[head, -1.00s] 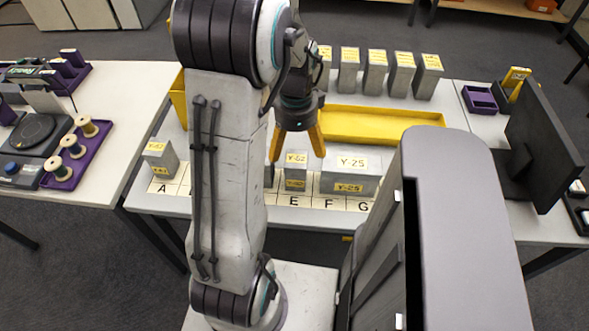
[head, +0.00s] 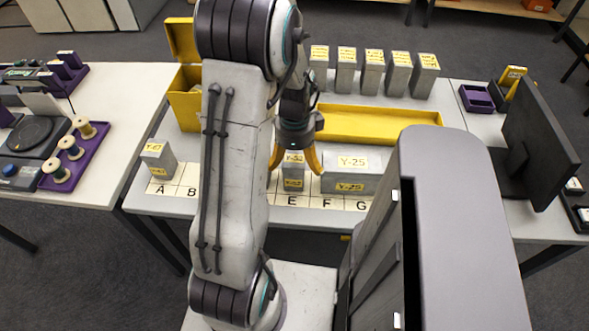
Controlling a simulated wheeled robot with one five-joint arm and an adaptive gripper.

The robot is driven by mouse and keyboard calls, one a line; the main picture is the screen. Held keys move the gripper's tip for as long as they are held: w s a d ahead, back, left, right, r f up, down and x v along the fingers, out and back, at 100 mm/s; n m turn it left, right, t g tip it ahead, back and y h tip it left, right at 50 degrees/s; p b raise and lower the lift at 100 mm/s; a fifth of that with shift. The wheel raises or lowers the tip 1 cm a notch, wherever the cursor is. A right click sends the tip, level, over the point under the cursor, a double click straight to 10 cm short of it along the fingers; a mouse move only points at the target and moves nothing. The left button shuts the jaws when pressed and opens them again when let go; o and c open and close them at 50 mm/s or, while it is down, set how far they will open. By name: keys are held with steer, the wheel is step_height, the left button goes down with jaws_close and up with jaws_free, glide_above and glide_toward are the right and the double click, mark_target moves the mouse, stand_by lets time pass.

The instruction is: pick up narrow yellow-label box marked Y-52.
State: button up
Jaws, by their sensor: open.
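The narrow grey box marked Y-52 (head: 293,174) stands upright at the front row of the table, by the card lettered E, with yellow labels on its top and front. My gripper (head: 295,165) points down with its orange fingers apart, one on each side of the box's upper part. I cannot tell whether the fingers touch it. The top label is partly hidden by my gripper.
A wide grey box marked Y-25 (head: 350,173) stands close to the right. Another narrow box (head: 158,160) stands by card A at the left. A yellow tray (head: 375,124) lies behind, with a row of grey boxes (head: 372,74) beyond it. An open yellow bin (head: 187,100) stands behind my arm.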

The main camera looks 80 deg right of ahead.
steer(key=shift+a+f, duration=0.2)
steer(key=shift+f, duration=0.3)
steer(key=shift+a+f, duration=0.2)
steer(key=shift+f, duration=0.3)
steer(key=shift+d+f, duration=0.1)
steer(key=shift+d, duration=0.1)
steer(key=shift+c, duration=0.6)
steer(key=shift+d+r, duration=0.1)
steer(key=shift+r, duration=0.1)
steer(key=c, duration=1.2)
